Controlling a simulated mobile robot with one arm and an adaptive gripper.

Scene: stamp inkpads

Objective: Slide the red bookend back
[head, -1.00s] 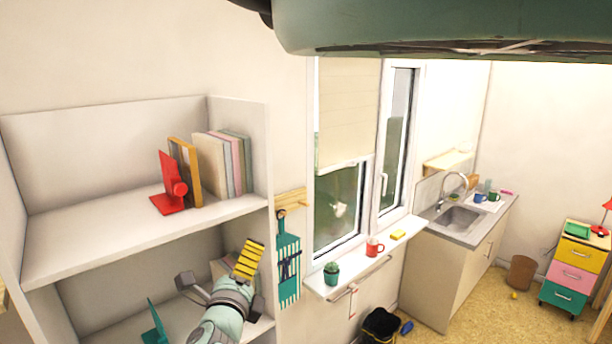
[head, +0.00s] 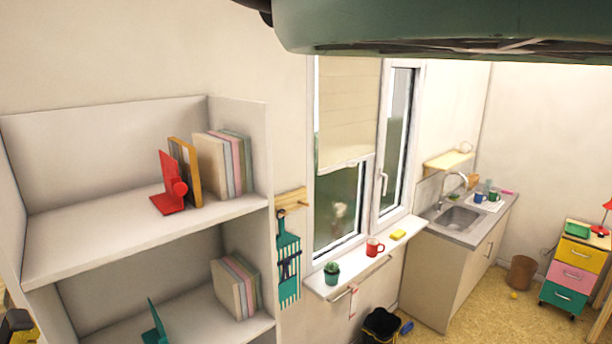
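The red bookend (head: 168,182) stands on the upper shelf (head: 100,238), with a flat foot, an upright plate and a round knob on its right side. Just to its right, a dark book and an orange book (head: 185,172) stand slightly tilted. A small black and yellow part, apparently of my gripper (head: 18,326), shows at the bottom left edge, left of the shelf unit and well away from the bookend. Its fingers cannot be made out.
The lower shelf holds a teal bookend (head: 155,325) and several pale books (head: 238,288). The upper shelf is bare left of the red bookend. The windowsill carries a cactus (head: 331,272) and red mug (head: 375,247).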

